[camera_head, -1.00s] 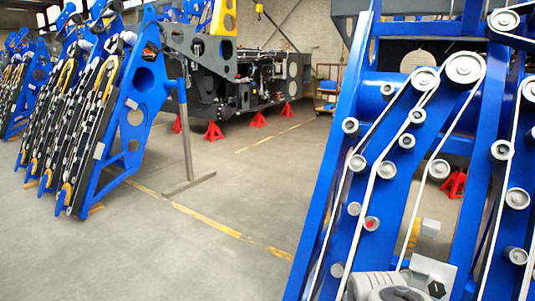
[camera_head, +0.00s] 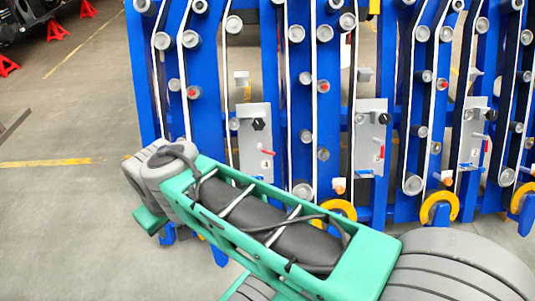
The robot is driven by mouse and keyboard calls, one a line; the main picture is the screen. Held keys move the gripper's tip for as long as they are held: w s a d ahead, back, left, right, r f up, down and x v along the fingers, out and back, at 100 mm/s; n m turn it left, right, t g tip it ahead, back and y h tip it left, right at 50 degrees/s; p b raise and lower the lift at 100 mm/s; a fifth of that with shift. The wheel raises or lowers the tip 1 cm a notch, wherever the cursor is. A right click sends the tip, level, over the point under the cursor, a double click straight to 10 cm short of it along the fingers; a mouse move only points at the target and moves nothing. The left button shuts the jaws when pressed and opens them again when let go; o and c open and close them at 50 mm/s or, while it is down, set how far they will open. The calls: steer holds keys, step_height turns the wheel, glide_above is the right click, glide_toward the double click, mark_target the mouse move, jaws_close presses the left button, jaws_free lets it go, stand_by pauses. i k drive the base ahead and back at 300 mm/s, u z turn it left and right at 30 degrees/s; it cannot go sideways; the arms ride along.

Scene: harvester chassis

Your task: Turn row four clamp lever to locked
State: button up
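Blue row units stand side by side in the head view, each with pulleys and pale belts. Three grey plates show on them: a left plate (camera_head: 246,165), a middle plate (camera_head: 363,160) and a right plate (camera_head: 464,150). Each carries a black knob and a small red lever: left lever (camera_head: 267,152), middle lever (camera_head: 382,153), right lever (camera_head: 487,146). The left lever looks near level; the other two look more upright. I cannot tell which belongs to row four. My green and grey arm crosses the lower foreground; my gripper is not visible.
Yellow rings (camera_head: 439,207) sit at the feet of the units. Red stands (camera_head: 57,27) are at the far upper left. The concrete floor (camera_head: 75,115) left of the units is mostly clear, with a yellow line (camera_head: 50,162).

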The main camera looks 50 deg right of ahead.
mark_target(260, 149)
steer(key=z, duration=1.7)
steer(key=i, duration=0.6)
steer(key=u, duration=1.75)
